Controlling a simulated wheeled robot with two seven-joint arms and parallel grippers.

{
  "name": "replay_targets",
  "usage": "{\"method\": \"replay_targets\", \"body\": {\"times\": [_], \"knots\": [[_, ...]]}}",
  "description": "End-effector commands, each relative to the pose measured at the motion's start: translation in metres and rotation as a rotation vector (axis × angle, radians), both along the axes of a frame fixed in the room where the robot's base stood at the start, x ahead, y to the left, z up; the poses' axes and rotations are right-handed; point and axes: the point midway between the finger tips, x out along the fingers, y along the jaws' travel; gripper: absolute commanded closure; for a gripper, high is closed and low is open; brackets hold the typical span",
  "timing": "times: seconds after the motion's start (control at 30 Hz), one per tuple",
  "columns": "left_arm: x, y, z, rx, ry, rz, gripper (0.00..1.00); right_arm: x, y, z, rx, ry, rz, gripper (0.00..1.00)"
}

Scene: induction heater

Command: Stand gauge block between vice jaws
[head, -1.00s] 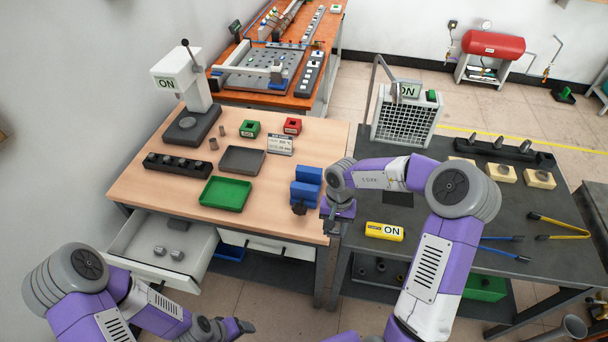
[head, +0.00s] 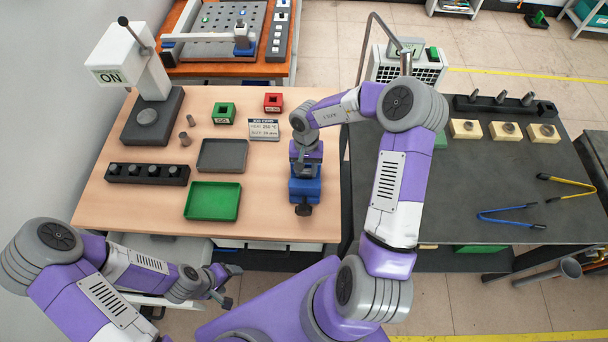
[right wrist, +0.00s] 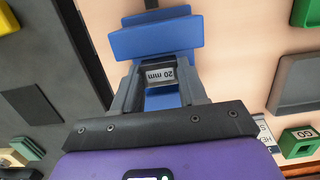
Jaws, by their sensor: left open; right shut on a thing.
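The blue vice (head: 305,191) stands near the right edge of the wooden table, partly covered by my right gripper (head: 305,168). In the right wrist view my right gripper (right wrist: 160,82) is shut on the gauge block (right wrist: 160,73), a small grey block marked "20 mm". The block is over the vice, with a blue vice part (right wrist: 155,40) just beyond it. I cannot tell whether the block touches the vice floor or jaws. In the head view the block is hidden. My left gripper (head: 230,285) is open and empty in front of the table's front edge.
A green tray (head: 212,201), a grey tray (head: 222,155) and a job card (head: 264,129) lie left of the vice. A black holder (head: 147,174) with several parts stands further left. Tongs (head: 510,216) lie on the dark table (head: 460,185).

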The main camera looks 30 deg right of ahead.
Motion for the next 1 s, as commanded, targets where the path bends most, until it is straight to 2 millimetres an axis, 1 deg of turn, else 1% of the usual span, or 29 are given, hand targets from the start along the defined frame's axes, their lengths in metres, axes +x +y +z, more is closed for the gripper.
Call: {"method": "replay_targets", "body": {"times": [0.03,0.17,0.4,0.47,0.67,0.8,0.83,0.97,1.0], "knots": [[0.000,0.000,-0.002,0.000,-0.001,0.000,0.28,0.000,0.000,-0.007,0.000,0.000,0.001,0.94],[0.000,0.000,-0.004,0.000,-0.001,0.000,0.28,0.001,0.000,-0.014,0.000,-0.002,0.000,0.94],[0.001,0.000,-0.011,0.000,-0.001,0.000,0.28,0.001,0.001,-0.046,0.000,0.000,0.001,0.94],[0.001,0.000,-0.011,0.000,-0.001,0.000,0.28,0.001,0.000,-0.049,0.000,-0.002,0.000,0.94],[0.001,0.000,-0.010,0.000,-0.001,0.000,0.28,0.001,0.000,-0.047,-0.001,-0.003,0.000,0.94],[0.001,0.000,-0.007,0.000,-0.001,0.000,0.28,0.001,0.000,-0.050,0.000,-0.001,0.001,0.94],[0.001,0.000,-0.007,0.000,-0.001,0.000,0.28,0.001,0.000,-0.050,-0.001,-0.002,0.001,0.53],[0.001,0.000,-0.008,0.000,-0.001,0.000,0.28,0.001,0.000,-0.051,-0.001,-0.002,0.000,0.33],[0.001,0.000,-0.008,0.000,-0.001,0.000,0.28,0.000,0.000,-0.051,-0.001,-0.002,0.000,0.32]]}}
